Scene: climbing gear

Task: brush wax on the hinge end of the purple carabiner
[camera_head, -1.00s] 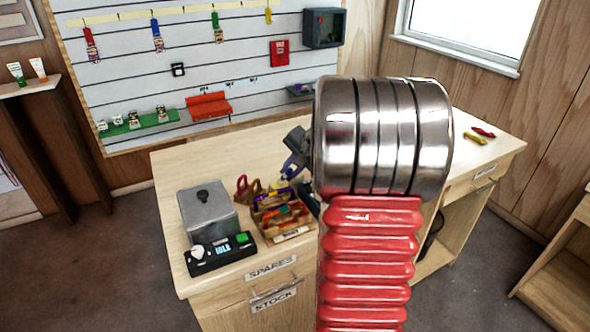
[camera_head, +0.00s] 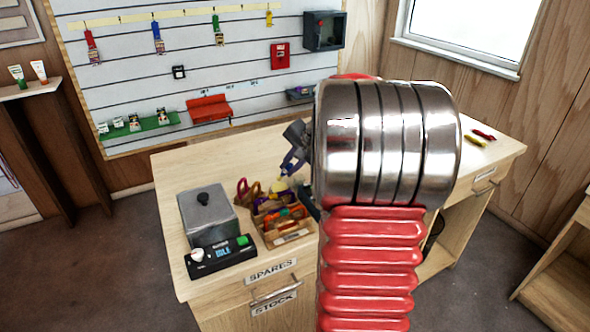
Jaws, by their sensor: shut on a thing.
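My gripper (camera_head: 294,148) shows left of my large metal arm joint, above the desk behind the parts tray. It is shut on a small dark purple thing that looks like the purple carabiner (camera_head: 292,164). The thing hangs tilted below the jaws and clear of the tray. Its hinge end and any wax on it are too small to make out. A grey metal pot (camera_head: 207,219) with a dark knob stands at the desk's left. A black control box (camera_head: 221,257) with an "IDLE" display is in front of it. I cannot pick out a brush.
A wooden tray (camera_head: 291,238) of coloured gear sits beside the pot, with red and brown carabiners (camera_head: 246,191) at its back left. Yellow and red pieces (camera_head: 478,138) lie at the desk's far right. My arm hides the desk's middle. The desk's back left is clear.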

